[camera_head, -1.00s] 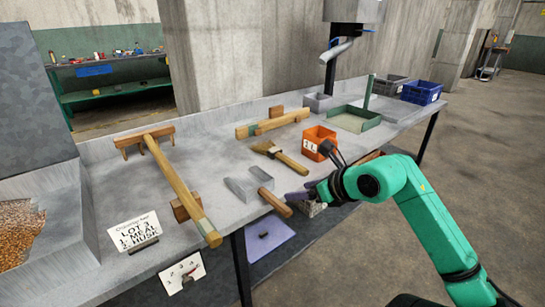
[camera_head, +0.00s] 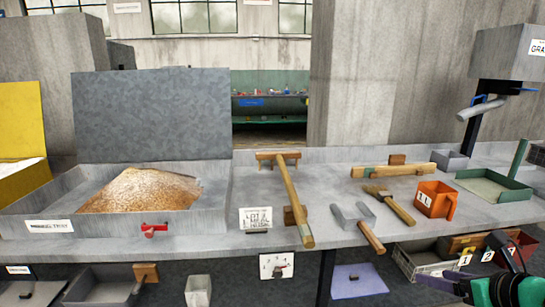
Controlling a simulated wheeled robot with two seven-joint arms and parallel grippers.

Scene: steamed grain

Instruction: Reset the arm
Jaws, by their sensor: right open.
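My right gripper (camera_head: 445,280) is at the lower right of the head view, with purple fingers and a green and black wrist behind it. It is open, and I see nothing between its fingers. It is in front of the bench, below the tabletop edge, and overlaps the view of the crates on the lower level. The rest of my right arm is mostly out of frame. My left gripper is not in view.
The grey bench (camera_head: 340,236) holds a grain tray (camera_head: 110,225), a wooden rake (camera_head: 290,200), a metal scoop (camera_head: 360,215), a brush (camera_head: 395,206), an orange measure (camera_head: 435,198) and a green-rimmed tray (camera_head: 525,193). Crates (camera_head: 425,262) sit below at the right.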

